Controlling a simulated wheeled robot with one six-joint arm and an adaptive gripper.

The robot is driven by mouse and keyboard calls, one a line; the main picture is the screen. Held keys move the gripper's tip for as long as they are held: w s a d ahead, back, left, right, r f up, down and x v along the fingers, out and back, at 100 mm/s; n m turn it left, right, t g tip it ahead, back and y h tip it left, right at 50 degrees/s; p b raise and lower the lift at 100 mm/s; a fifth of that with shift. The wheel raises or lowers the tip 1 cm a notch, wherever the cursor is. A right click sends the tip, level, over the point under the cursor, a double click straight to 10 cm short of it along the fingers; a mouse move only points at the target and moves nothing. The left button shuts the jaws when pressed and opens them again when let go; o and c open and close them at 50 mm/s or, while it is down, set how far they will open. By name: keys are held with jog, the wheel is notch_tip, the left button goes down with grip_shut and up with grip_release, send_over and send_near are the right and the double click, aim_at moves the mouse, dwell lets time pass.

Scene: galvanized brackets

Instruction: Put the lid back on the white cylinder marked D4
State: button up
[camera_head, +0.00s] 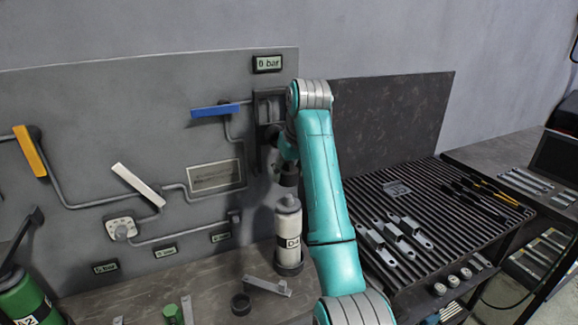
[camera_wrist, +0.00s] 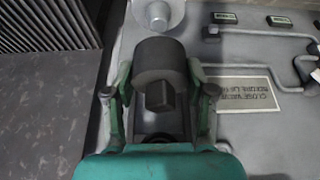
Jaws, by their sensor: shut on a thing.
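The white cylinder marked D4 (camera_head: 288,230) stands upright in a dark round base on the bench, below my gripper. Its pale top with a narrow neck also shows at the upper edge of the wrist view (camera_wrist: 172,12). My gripper (camera_wrist: 160,88) is shut on a dark round lid (camera_wrist: 158,54), with one finger on each side. In the head view the dark lid (camera_head: 288,181) appears just above the cylinder's neck, partly merged with the dark gripper. I cannot tell whether the lid touches the neck.
A grey panel (camera_head: 80,110) with pipes, coloured handles and small displays stands behind the bench. A green cylinder (camera_head: 25,298) stands at left. A ribbed rack (camera_head: 440,225) holds brackets at right.

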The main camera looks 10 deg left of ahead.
aim_at(289, 196)
jog(key=shift+f, duration=1.9)
jog(key=shift+f, duration=0.15)
dwell(1.0)
jog(key=o, duration=1.5)
jog(key=shift+r, duration=3.55)
grip_shut()
jog(key=shift+f, duration=0.45)
